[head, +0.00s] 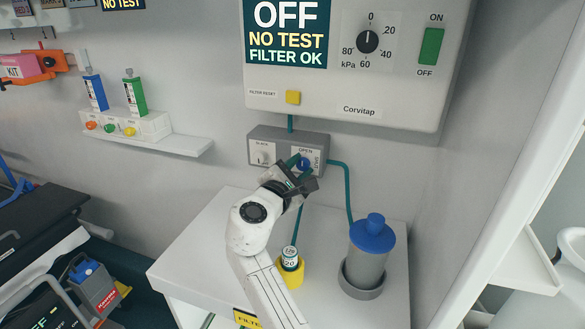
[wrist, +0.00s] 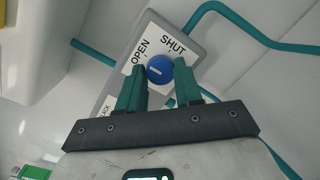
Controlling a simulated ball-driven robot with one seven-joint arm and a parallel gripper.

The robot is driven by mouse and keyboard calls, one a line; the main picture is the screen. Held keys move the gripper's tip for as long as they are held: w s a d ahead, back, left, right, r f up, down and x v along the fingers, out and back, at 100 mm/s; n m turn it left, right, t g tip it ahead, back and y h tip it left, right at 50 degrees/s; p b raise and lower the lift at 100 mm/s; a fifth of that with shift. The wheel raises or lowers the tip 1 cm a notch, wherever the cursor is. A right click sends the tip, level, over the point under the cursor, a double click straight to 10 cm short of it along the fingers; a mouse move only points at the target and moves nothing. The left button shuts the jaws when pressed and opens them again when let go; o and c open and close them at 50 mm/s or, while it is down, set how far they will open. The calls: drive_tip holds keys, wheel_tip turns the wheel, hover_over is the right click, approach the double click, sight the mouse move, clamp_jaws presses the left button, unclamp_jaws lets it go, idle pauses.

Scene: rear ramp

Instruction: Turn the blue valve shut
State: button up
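The blue valve (wrist: 159,68) is a round knob on a grey wall box (wrist: 196,28), with OPEN printed to its left and SHUT above right in the wrist view. A pale mark on its face seems to lie toward the OPEN side; its exact setting is hard to read. In the head view the blue valve (head: 304,164) is partly covered by my gripper (head: 299,172). My gripper is open, its two green fingers spread on either side of the knob in the wrist view. I cannot tell whether they touch it.
A second, white knob (head: 262,158) sits left on the same box. The Corvitap panel (head: 350,112) hangs above. Teal tubes (head: 347,190) run down from the box. A blue-capped grey canister (head: 369,258) and a yellow holder (head: 289,272) with a vial stand on the white counter.

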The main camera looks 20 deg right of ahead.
drive_tip(key=c, duration=0.5)
drive_tip(key=shift+m+b, duration=0.3)
drive_tip(key=m+b, duration=0.3)
drive_tip(key=m, duration=0.2)
drive_tip(key=shift+r+y, duration=0.1)
drive_tip(key=shift+y, duration=0.2)
drive_tip(key=m+y+b, duration=0.1)
drive_tip(key=m+b, duration=0.2)
drive_tip(key=m, duration=0.2)
drive_tip(key=m+b, duration=0.3)
drive_tip(key=m, duration=0.2)
drive_tip(key=shift+y+b, duration=0.3)
drive_tip(key=shift+y, duration=0.1)
drive_tip(key=shift+r, duration=0.1)
